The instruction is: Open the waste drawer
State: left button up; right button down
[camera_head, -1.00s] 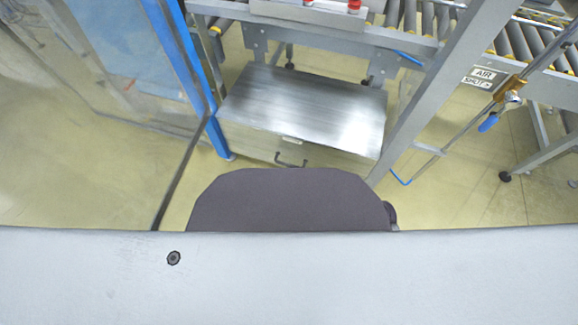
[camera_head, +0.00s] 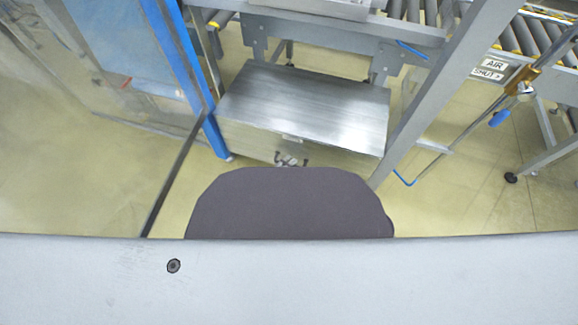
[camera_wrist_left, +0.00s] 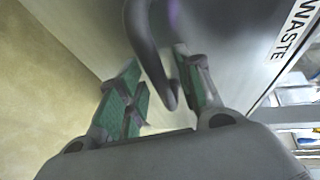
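The waste drawer belongs to a metal cabinet with a shiny top (camera_head: 305,100). Its front (camera_head: 245,142) faces me and looks shut. In the left wrist view, the drawer front (camera_wrist_left: 235,45) carries a "WASTE" label (camera_wrist_left: 292,30). A dark curved handle (camera_wrist_left: 147,50) stands out from it. My left gripper (camera_wrist_left: 160,65) is open, with green-padded fingers on either side of the handle; I cannot tell whether they touch it. In the head view, its fingertips (camera_head: 287,160) show small at the handle, and the rest is hidden behind my body. My right gripper is not in view.
A blue post (camera_head: 190,75) and clear panel stand left of the cabinet. A grey slanted post (camera_head: 435,95) stands at its right. Roller conveyors (camera_head: 535,40) and an "AIR SHUT" sign (camera_head: 488,72) are behind and right. Floor (camera_head: 480,190) is clear at the right.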

pick_arm(q)
jog(key=shift+w+d, duration=0.1)
jog(key=shift+c, duration=0.4)
grip_shut()
